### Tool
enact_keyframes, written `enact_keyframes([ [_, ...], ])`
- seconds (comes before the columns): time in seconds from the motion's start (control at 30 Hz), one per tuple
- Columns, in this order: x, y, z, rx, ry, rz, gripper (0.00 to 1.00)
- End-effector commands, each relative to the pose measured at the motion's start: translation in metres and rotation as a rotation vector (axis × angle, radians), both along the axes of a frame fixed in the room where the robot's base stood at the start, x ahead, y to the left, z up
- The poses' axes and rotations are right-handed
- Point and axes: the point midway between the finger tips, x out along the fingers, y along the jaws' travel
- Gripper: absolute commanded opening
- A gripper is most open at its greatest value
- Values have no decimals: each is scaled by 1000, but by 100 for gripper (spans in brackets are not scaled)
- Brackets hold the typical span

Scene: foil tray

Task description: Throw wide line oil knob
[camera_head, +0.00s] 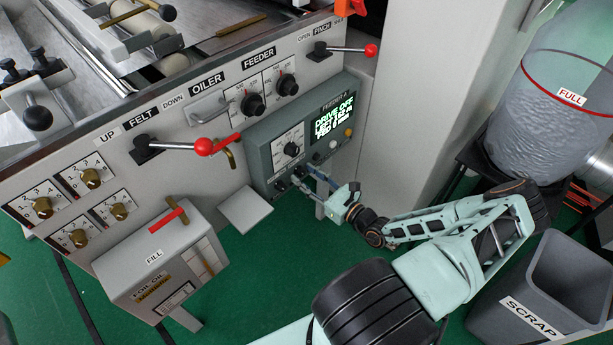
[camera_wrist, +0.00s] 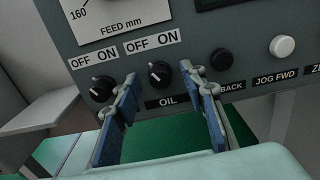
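Two small black selector knobs with OFF and ON above them sit on the grey feeder panel in the wrist view. The right knob (camera_wrist: 160,72) stands above a label reading OIL; the label under the left knob (camera_wrist: 102,88) is hidden by a finger. My gripper (camera_wrist: 158,75) is open, its two blue-padded fingers apart. The OIL knob appears between the fingertips; contact cannot be told. In the head view my gripper (camera_head: 303,182) is at the lower edge of the feeder panel (camera_head: 262,148), whose screen reads DRIVE OFF.
Push buttons, a black one (camera_wrist: 221,59) and a white one (camera_wrist: 283,46), sit right of the fingers. A red-ended lever (camera_head: 203,147), the oil box (camera_head: 165,265), a scrap bin (camera_head: 540,290) and a clear bag (camera_head: 555,120) stand around. Green floor is open below the panel.

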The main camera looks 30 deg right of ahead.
Motion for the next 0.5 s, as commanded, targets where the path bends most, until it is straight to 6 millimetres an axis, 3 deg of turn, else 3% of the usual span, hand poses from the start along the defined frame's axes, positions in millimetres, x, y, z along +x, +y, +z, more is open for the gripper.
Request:
enact_keyframes([
  [0.27,-13,-6,-1,-2,2,-2,39],
  [0.5,-59,-23,0,-2,2,-3,39],
])
